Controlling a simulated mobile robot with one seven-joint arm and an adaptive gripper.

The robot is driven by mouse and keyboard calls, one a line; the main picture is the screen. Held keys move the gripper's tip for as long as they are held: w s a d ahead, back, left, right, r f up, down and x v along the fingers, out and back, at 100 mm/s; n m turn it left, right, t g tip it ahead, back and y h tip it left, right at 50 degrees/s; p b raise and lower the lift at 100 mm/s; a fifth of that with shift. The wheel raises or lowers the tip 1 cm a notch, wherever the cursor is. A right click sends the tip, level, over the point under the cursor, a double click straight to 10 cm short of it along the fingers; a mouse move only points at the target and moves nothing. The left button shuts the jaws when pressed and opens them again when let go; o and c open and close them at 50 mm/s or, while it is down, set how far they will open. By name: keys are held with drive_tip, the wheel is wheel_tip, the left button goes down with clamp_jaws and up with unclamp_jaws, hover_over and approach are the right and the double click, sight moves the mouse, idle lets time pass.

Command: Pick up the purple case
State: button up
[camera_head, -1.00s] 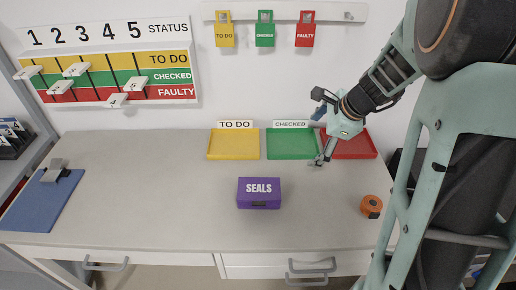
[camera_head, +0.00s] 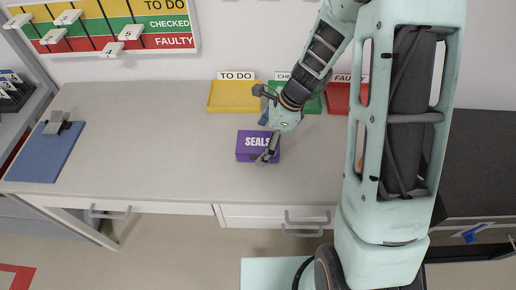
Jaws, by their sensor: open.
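The purple case (camera_head: 245,151), marked SEALS in white, lies on the grey worktop in front of the coloured trays. My gripper (camera_head: 263,139) is open, above and over the right part of the case in the picture. One dark finger crosses the case's front right and hides part of its lettering; the other finger is farther back, above the case's rear edge. I cannot tell whether either finger touches the case. Nothing is seen held.
A yellow tray (camera_head: 232,96), a green tray (camera_head: 311,106) and a red tray (camera_head: 337,99) stand along the back wall; my arm partly covers the last two. A blue clipboard (camera_head: 45,155) lies at left. The worktop (camera_head: 150,130) between is clear.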

sight(259, 144)
drive_tip(key=shift+x, duration=1.5)
drive_tip(key=shift+d, duration=0.1)
drive_tip(key=shift+c, duration=0.4)
drive_tip(key=c, duration=1.3)
drive_tip(key=shift+r, duration=0.15)
